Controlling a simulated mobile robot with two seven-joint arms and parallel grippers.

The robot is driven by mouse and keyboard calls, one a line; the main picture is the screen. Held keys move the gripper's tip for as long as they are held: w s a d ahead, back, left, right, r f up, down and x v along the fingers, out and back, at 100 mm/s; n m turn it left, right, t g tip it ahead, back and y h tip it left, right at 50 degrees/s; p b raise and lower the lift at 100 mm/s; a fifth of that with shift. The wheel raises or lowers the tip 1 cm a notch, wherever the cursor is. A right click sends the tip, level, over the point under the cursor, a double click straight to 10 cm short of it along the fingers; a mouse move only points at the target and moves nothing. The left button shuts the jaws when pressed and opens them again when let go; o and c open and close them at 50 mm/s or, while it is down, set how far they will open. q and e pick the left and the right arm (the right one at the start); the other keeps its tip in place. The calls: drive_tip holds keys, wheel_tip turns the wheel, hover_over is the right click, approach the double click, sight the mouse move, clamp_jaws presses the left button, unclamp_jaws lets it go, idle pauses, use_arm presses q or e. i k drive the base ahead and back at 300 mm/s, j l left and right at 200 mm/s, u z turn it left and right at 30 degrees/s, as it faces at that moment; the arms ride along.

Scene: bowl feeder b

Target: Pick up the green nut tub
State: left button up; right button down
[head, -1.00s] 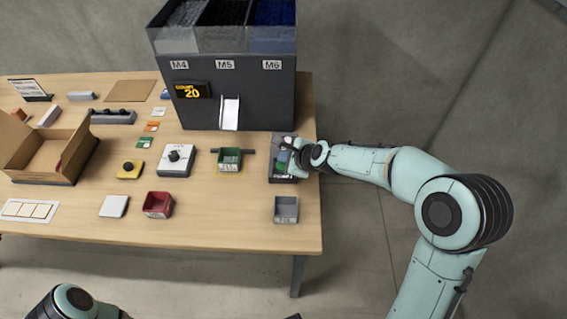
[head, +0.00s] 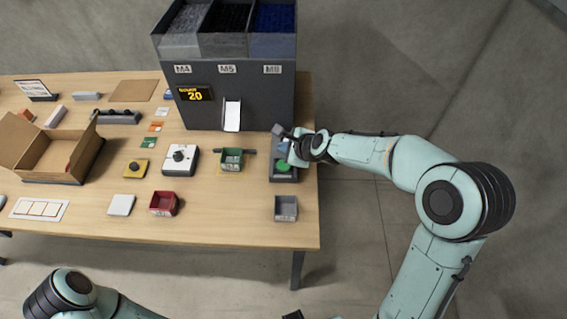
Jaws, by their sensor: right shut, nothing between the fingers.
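The green nut tub (head: 232,159) stands upright on a yellow-outlined square on the table, just below the chute of the nut feeder. My right gripper (head: 284,139) is to the right of the tub, over the upper part of a grey box with a round green button (head: 283,166). It is shut with nothing held and is apart from the tub. My left arm enters at the lower left, and its gripper is not clearly in view.
The dark feeder (head: 235,110) stands behind the tub, its chute (head: 232,115) close above it. A red tub (head: 163,204), a grey tub (head: 285,209) and a white box with a knob (head: 180,160) are nearby. An open cardboard box (head: 55,155) is at left.

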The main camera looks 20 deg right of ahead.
sight(232, 159)
drive_tip(key=k+j, duration=0.65)
drive_tip(key=k, duration=0.25)
